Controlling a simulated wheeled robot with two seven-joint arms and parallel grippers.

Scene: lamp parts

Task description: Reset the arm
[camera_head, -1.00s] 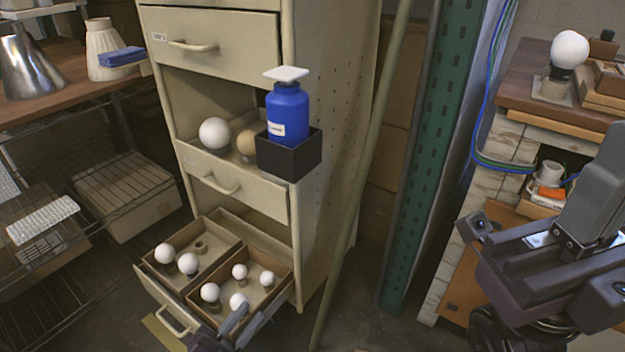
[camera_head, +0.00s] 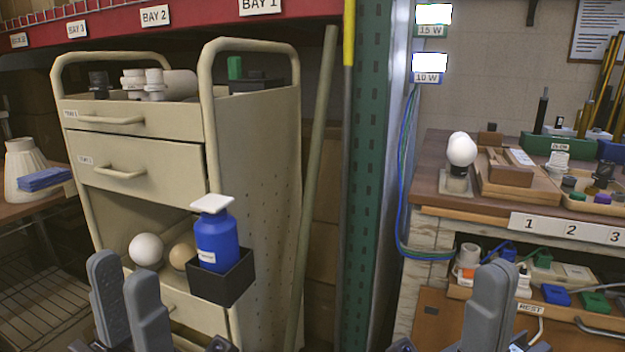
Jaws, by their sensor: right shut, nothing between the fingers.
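My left gripper (camera_head: 123,275) is upright at the lower left, in front of the cream drawer cabinet (camera_head: 150,185). Its two grey fingers stand apart with nothing visible between them. My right gripper (camera_head: 493,268) is upright at the lower right, in front of the workbench (camera_head: 437,192). Its fingers are together and it holds nothing. White rounded bulb shapes (camera_head: 461,151) overlap above a small stand on the bench. A white bulb (camera_head: 146,249) and a tan bulb (camera_head: 183,256) sit in the cabinet's open bay.
A blue bottle (camera_head: 217,240) with a white cap stands in a black holder (camera_head: 232,280) on the cabinet's side. A pole (camera_head: 312,180) and green upright (camera_head: 365,170) stand between cabinet and bench. Bins and parts fill the shelf below the benchtop.

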